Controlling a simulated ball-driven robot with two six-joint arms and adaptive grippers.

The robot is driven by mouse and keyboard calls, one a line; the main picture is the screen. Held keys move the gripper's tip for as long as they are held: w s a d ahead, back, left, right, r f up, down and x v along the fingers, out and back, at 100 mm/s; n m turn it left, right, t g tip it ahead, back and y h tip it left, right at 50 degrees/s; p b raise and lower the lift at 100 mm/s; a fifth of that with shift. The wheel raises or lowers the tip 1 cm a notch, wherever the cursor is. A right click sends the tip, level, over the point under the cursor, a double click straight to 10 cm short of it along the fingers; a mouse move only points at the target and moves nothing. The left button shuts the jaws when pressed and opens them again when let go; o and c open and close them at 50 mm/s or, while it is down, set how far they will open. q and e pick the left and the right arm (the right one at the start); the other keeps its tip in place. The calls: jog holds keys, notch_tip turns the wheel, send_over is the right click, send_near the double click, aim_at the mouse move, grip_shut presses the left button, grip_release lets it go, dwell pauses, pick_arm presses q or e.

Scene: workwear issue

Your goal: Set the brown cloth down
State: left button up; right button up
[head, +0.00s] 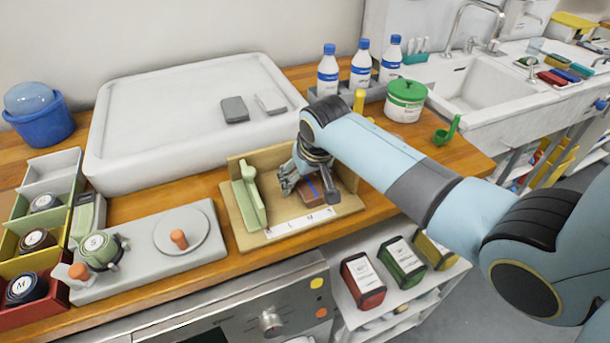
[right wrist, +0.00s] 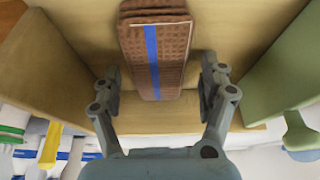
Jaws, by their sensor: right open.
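The brown cloth (head: 317,189) is folded, with a blue stripe, and lies on the wooden board of the folding station (head: 262,208). In the right wrist view the brown cloth (right wrist: 174,60) points away from my gripper with its near end between the fingers. My right gripper (head: 306,184) is open; in the wrist view (right wrist: 160,92) its fingers stand apart on either side of the cloth's near end, with gaps to both sides. The gripper partly hides the cloth in the head view. My left gripper is not in view.
A green upright plate (head: 249,193) stands at the board's left side. A large white tray (head: 165,110) is behind, with two grey pieces on it. A grey base with a round jar (head: 100,250) is left. A green-lidded pot (head: 405,100) and white bottles stand behind right.

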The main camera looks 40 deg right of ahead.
jog(key=shift+s+r, duration=0.1)
jog(key=shift+r, duration=0.4)
jog(key=v, duration=1.1)
jog(key=shift+s, duration=0.2)
jog(key=shift+a, duration=0.1)
